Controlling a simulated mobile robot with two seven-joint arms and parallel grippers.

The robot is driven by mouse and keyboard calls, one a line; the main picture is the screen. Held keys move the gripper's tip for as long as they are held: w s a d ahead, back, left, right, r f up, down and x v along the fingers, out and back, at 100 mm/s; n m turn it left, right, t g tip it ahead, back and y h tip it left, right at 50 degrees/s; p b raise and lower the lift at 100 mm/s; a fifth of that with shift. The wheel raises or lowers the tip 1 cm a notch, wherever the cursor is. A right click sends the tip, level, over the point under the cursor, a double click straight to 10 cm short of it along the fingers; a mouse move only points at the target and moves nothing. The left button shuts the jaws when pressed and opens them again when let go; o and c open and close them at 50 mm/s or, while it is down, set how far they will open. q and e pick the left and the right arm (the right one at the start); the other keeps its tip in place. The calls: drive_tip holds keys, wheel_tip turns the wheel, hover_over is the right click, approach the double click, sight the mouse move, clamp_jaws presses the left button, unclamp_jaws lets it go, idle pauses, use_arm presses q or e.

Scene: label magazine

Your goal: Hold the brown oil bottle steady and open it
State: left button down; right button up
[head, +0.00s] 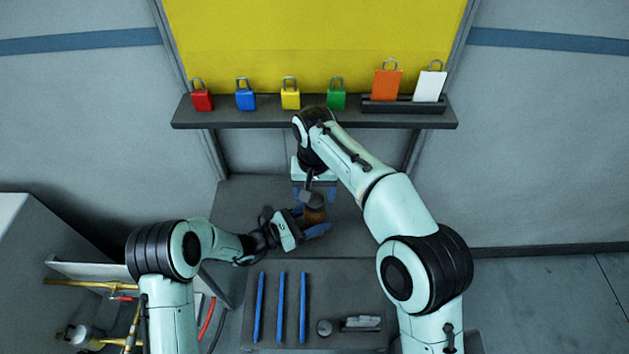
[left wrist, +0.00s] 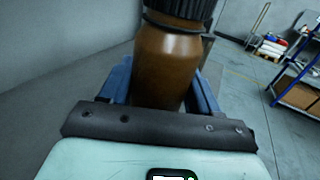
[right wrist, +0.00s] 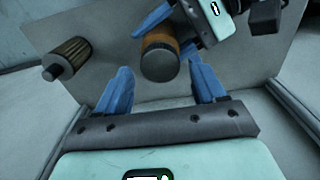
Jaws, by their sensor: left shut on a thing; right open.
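The brown oil bottle (head: 316,214) is between the blue fingers of my left gripper (head: 312,221), which is shut on its body. In the left wrist view the bottle (left wrist: 165,65) is upright between the fingers, with a dark ribbed cap (left wrist: 180,10) on top. My right gripper (head: 314,192) is open above the bottle, pointing down. In the right wrist view the round cap top (right wrist: 159,63) shows between and beyond the open right fingers (right wrist: 161,78). Whether those fingers straddle the cap is hard to tell.
A ribbed cylindrical object (right wrist: 67,58) stands apart at left in the right wrist view. Three blue rods (head: 281,307), a round grey piece (head: 324,327) and a metal piece (head: 361,323) lie on the front surface. A shelf (head: 270,117) holds colored padlocks and tags.

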use_arm(q)
drive_tip(key=shift+f, duration=0.1)
use_arm(e)
drive_tip(key=shift+f, duration=0.9)
drive_tip(key=c, duration=1.1)
drive_tip(key=n, duration=0.3)
drive_tip(key=shift+r, duration=0.2)
drive_tip(key=shift+r, duration=0.9)
